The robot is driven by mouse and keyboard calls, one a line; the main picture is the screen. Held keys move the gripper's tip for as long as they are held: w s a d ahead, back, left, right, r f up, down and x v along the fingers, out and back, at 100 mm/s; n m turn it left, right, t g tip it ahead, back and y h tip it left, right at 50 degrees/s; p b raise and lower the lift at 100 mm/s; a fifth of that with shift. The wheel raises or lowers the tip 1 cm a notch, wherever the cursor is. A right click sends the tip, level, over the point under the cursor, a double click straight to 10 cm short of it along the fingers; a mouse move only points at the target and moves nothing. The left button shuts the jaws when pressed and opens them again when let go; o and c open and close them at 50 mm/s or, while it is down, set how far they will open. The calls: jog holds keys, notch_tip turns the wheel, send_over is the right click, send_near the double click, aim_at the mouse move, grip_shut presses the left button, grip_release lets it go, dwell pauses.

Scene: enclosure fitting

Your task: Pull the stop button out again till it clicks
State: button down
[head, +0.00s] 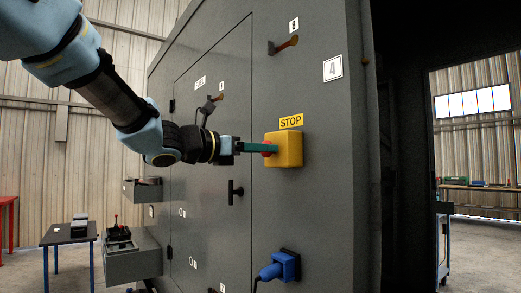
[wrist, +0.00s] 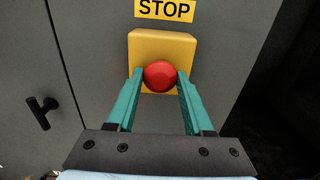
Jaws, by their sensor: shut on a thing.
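The red stop button (wrist: 160,76) sits on a yellow box (wrist: 181,44) fixed to the grey enclosure, under a yellow STOP label (wrist: 165,10). In the head view the yellow box (head: 288,150) stands out from the enclosure front, and a bit of the red button (head: 267,149) shows at its left side. My gripper (wrist: 160,80) has green fingers, one at each side of the red button, and is shut on it. In the head view my gripper (head: 262,148) reaches in from the left, level with the button. How far out the button stands is hard to tell.
A black door handle (head: 235,191) is left of the box. A blue plug (head: 281,267) sits in a socket below it. A lever (head: 285,45) is above. Open drawers (head: 133,262) and a small table (head: 68,236) stand at the lower left. The enclosure's right side is dark.

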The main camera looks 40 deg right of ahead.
jog(key=shift+w+a+f+b, duration=0.1)
jog(key=shift+a+b, duration=0.35)
jog(key=shift+a, duration=0.25)
jog(key=shift+c, duration=1.4)
grip_release()
jog(key=shift+a, duration=0.1)
jog(key=shift+a, duration=0.1)
jog(key=a+b, duration=0.3)
jog(key=a, duration=0.7)
jog(key=shift+w+a, duration=0.3)
jog(key=shift+a, duration=0.05)
